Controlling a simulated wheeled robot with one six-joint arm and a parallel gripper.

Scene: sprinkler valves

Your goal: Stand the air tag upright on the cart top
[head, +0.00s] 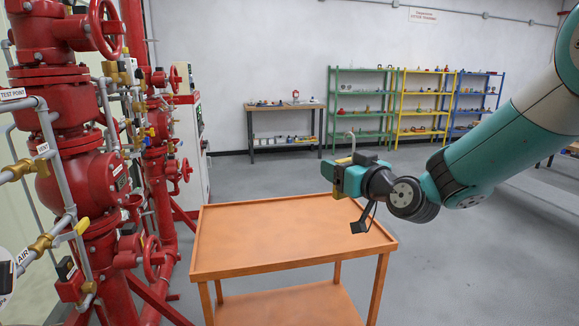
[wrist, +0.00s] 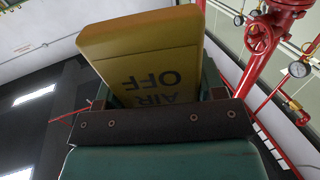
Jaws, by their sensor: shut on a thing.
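The air tag is a thick yellow block lettered "AIR OFF", and the letters read upside down in the wrist view (wrist: 145,52). My gripper (wrist: 158,95) is shut on it, with a dark jaw on each side. In the head view, my gripper (head: 346,178) is above the back right part of the orange cart top (head: 270,235). Only a little of the tag's yellow (head: 342,161) shows there, with a pale hooked rod rising above it. The visible cart top is bare, and the tag is apart from it.
Red valves and pipes (head: 95,175) with grey tubing stand close to the cart's left. A raised rim edges the cart top. A table (head: 284,107) and coloured shelves (head: 362,95) stand far back by the wall, with open floor between.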

